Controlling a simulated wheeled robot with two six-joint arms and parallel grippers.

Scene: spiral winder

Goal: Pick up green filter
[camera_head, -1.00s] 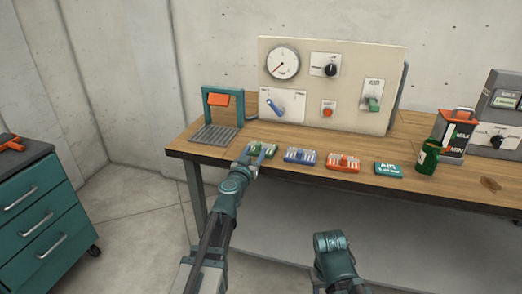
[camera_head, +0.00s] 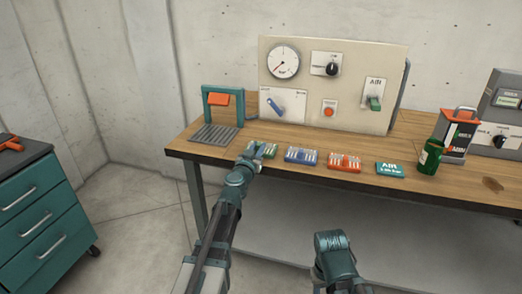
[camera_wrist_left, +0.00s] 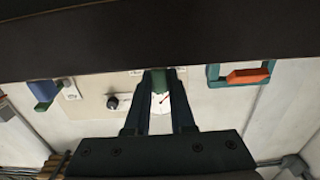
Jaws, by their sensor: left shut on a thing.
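A green filter block with pale tops (camera_head: 265,150) is near the front left of the wooden bench. My left gripper (camera_head: 251,156) is at its left side, over the bench's front edge. In the left wrist view my left gripper (camera_wrist_left: 160,82) is shut, with a green piece of the filter (camera_wrist_left: 160,76) between the fingertips. Most of the filter is hidden in that view. Whether it is clear of the bench top I cannot tell. A link of my right arm shows at the bottom, but its gripper does not show.
A teal frame with an orange part (camera_head: 221,100) stands at left. A gauge panel (camera_head: 335,62) stands behind.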

